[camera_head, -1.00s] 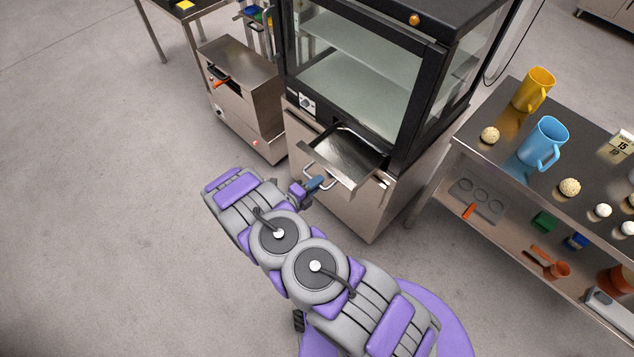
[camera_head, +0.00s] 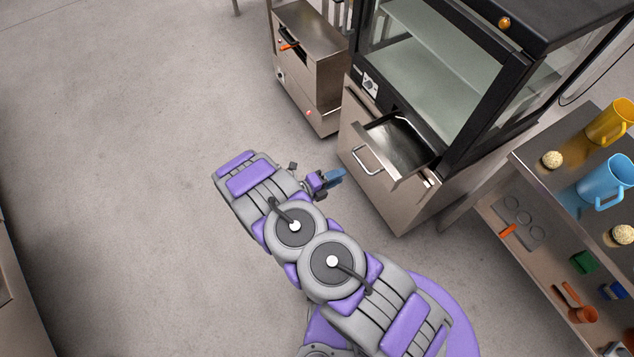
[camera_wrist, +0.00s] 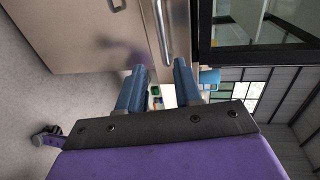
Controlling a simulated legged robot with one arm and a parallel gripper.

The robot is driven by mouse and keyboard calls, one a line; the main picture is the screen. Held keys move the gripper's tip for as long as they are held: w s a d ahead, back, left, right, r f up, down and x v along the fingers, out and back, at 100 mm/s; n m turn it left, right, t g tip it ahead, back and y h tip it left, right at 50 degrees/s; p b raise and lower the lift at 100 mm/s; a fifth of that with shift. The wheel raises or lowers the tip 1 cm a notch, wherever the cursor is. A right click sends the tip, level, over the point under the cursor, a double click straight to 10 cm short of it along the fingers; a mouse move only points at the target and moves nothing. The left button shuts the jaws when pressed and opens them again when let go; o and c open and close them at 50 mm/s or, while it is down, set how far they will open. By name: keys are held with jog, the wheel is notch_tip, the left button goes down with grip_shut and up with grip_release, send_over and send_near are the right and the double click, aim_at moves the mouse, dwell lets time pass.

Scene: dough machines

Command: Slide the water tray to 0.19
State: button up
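The water tray (camera_head: 408,142) is a shallow metal drawer sticking partly out of the cabinet below the glass-fronted machine. Its bar handle (camera_head: 367,161) is on its front. My gripper (camera_head: 334,180) is to the left of and below the handle in the head view, apart from it. In the wrist view, the two blue fingers of my gripper (camera_wrist: 160,68) are spread with nothing held between them. A metal handle bar (camera_wrist: 163,30) shows beyond the fingertips there, not between them.
The glass-fronted machine (camera_head: 440,70) stands above the tray. A smaller steel machine (camera_head: 312,62) is to its left. A steel table (camera_head: 575,145) with a yellow jug (camera_head: 608,122) and blue jug (camera_head: 603,182) is at right. The floor at left is clear.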

jog(key=v, duration=0.7)
jog(key=shift+a+p, duration=0.2)
jog(key=shift+p, duration=0.2)
jog(key=shift+s, duration=0.1)
